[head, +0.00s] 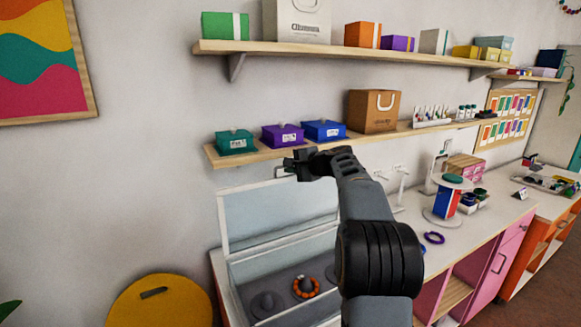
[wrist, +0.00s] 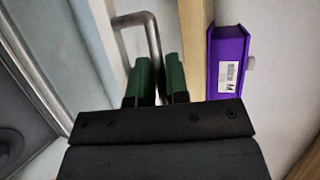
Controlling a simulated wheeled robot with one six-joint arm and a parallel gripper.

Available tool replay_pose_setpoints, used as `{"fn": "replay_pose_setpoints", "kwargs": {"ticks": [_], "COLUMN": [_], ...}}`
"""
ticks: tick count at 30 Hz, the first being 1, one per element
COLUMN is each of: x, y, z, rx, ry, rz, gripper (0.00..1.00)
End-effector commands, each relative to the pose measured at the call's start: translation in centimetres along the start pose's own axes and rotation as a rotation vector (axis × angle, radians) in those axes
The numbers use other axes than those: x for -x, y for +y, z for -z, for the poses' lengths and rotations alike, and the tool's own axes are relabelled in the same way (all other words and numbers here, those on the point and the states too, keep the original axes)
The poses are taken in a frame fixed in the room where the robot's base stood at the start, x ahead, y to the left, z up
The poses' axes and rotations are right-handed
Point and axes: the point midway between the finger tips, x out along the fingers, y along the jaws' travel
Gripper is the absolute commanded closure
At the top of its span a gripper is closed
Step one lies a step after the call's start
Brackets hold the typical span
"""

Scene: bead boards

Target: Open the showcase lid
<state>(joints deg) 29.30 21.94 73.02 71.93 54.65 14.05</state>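The showcase (head: 233,296) stands below the shelves, left of my arm. Its white-framed glass lid (head: 222,222) is raised and leans up near the wall, leaving the inside exposed. My gripper (head: 292,164) is at the lid's top edge, just in front of the lower shelf. In the wrist view, a bent metal handle (wrist: 150,38) runs down between the two green fingers (wrist: 156,80). The fingers are close together with the handle bar filling the gap. The lid's white frame (wrist: 88,35) is left of the handle. My arm hides the lid's right part.
The lower wooden shelf (head: 262,153) is very close to my gripper, with a green box (head: 234,143), a purple box (head: 283,136) and a blue box (head: 324,131) on it. An orange bead bracelet (head: 306,288) sits inside the showcase. A yellow round seat (head: 160,302) stands left.

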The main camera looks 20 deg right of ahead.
Motion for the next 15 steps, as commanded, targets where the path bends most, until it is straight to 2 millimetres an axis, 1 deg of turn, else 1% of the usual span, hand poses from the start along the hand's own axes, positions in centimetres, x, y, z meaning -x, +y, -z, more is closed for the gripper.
{"fn": "replay_pose_setpoints", "kwargs": {"ticks": [1,5,6,12,15], "x": [0.03,0.05,0.05,0.11,0.59], "y": [-0.01,0.0,0.0,0.01,0.07], "z": [0.02,0.05,0.05,0.08,0.12], "rx": [0.0,0.0,0.0,0.0,0.0], "ry": [0.0,0.001,0.001,0.002,0.003], "rz": [0.0,0.0,0.0,0.0,0.001], "gripper": [0.8,0.68,0.66,0.66,0.66]}}
